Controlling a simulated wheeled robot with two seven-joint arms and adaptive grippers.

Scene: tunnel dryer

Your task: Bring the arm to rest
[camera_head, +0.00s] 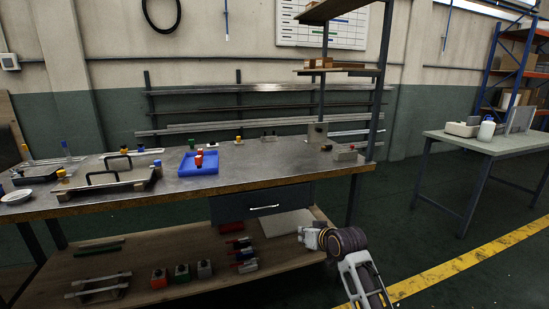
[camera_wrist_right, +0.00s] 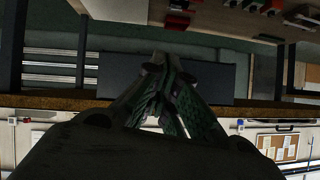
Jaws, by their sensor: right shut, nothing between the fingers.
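My right gripper (camera_head: 306,236) shows in the head view at the lower middle right, in front of the workbench. Its wrist and arm come up from the bottom edge. In the right wrist view the fingers of the right gripper (camera_wrist_right: 163,92) are together with nothing between them. Behind them in that view is the dark drawer front (camera_wrist_right: 215,75) of the bench. The gripper appears apart from the bench. My left gripper is not in the head view.
The workbench (camera_head: 240,175) carries a blue tray (camera_head: 187,169) and several fixtures. Its lower shelf (camera_head: 150,254) holds several small vises and blocks. A grey side table (camera_head: 470,142) stands at right with a white bottle (camera_head: 487,130). Floor with a yellow line (camera_head: 480,252) is clear at right.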

